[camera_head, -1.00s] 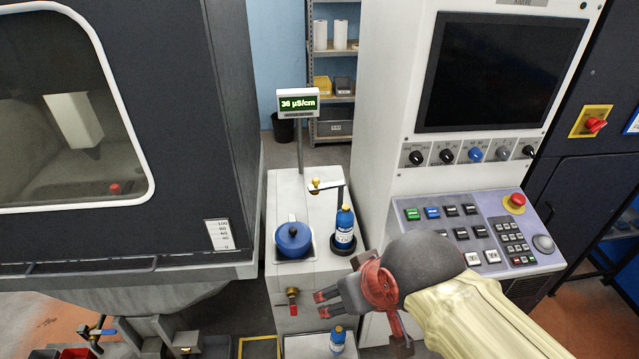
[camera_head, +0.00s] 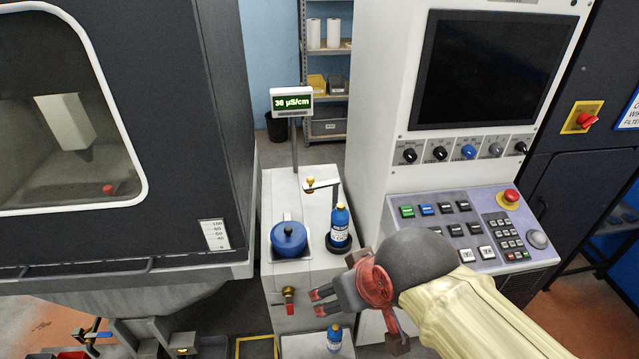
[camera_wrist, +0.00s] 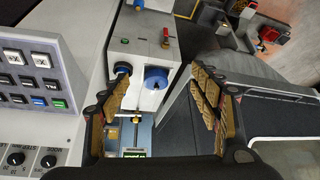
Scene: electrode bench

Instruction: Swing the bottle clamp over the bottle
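The blue bottle (camera_head: 340,222) stands upright in a dark round holder on the pale bench unit, right of a blue-lidded pot (camera_head: 289,238). The bottle clamp (camera_head: 322,184) is a pale flat bar with a brass knob, on a dark post behind the bottle. The bar points left, away from the bottle's top. My gripper (camera_head: 318,301) is in front of and below the bottle, apart from it and the clamp. In the wrist view my gripper (camera_wrist: 160,76) is open with nothing between its fingers. The blue lid (camera_wrist: 157,78) shows beyond them.
A second small blue bottle (camera_head: 334,338) stands low, below my gripper. A red-handled valve (camera_head: 289,293) sticks out of the unit's front. A control panel (camera_head: 470,228) stands close on the right, and a dark machine cabinet (camera_head: 180,120) on the left. A display (camera_head: 292,102) stands behind the clamp.

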